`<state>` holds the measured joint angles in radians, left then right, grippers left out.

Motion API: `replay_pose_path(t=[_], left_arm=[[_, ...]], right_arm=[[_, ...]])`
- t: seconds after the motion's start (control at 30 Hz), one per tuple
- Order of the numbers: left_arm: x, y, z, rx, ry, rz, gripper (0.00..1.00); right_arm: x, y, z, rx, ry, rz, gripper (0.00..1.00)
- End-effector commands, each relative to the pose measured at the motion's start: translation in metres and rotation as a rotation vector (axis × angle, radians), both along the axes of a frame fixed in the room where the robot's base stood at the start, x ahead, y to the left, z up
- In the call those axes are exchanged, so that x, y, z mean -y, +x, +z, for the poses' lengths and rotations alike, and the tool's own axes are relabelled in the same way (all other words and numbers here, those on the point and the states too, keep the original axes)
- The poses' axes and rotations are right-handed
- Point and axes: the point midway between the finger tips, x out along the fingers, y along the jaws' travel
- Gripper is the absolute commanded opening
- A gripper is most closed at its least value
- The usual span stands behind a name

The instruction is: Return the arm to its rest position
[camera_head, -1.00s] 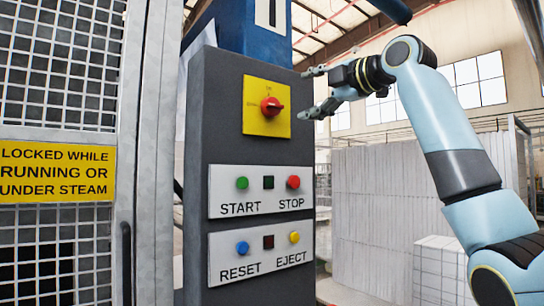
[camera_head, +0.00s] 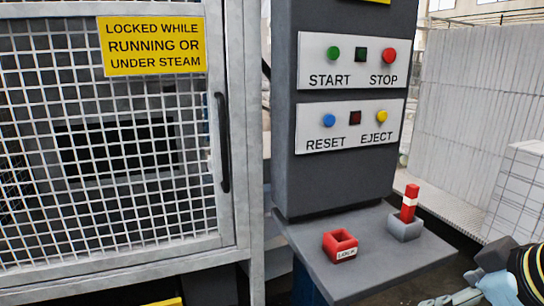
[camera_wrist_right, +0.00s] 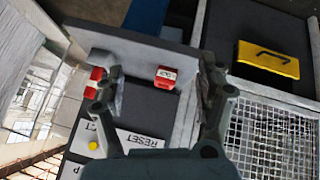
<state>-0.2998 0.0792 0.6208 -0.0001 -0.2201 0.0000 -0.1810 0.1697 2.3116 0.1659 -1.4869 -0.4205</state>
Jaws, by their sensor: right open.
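My right gripper (camera_head: 458,297) shows at the bottom right edge of the head view, partly cut off, beside the front right corner of the grey shelf (camera_head: 385,260). In the right wrist view its two fingers (camera_wrist_right: 160,95) are spread apart with nothing held between them. Beyond them are the control panel and shelf, seen turned around. My left gripper is in neither view.
The grey control post (camera_head: 345,185) carries START, STOP, RESET and EJECT buttons. A red open box (camera_head: 340,246) and a red-white peg in a grey holder (camera_head: 405,229) stand on the shelf. A mesh door (camera_head: 110,205) is left. A yellow panel (camera_wrist_right: 268,60) shows in the wrist view.

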Motion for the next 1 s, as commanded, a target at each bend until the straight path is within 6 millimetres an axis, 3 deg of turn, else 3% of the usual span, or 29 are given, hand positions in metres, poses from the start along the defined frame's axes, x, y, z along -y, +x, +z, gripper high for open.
replay_pose_path(t=[0.03,0.2,0.43,0.77,0.87,0.97,1.0], left_arm=[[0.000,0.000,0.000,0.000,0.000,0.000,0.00],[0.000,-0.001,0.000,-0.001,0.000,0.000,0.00],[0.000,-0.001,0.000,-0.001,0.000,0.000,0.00],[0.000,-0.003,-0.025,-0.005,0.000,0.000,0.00],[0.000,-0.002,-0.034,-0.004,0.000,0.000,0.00],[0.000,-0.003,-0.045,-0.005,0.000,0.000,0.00],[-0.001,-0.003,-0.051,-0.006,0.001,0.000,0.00]], right_arm=[[0.001,-0.023,-0.013,-0.047,0.018,-0.051,0.72],[0.006,-0.089,-0.042,-0.171,0.064,-0.228,0.72],[0.014,-0.168,-0.061,-0.303,0.090,-0.447,0.72],[0.024,-0.150,-0.189,-0.344,0.084,-0.465,0.72],[0.028,-0.152,-0.238,-0.362,0.081,-0.470,0.72],[0.032,-0.160,-0.299,-0.384,0.078,-0.477,0.72],[0.035,-0.166,-0.328,-0.395,0.077,-0.480,0.72]])
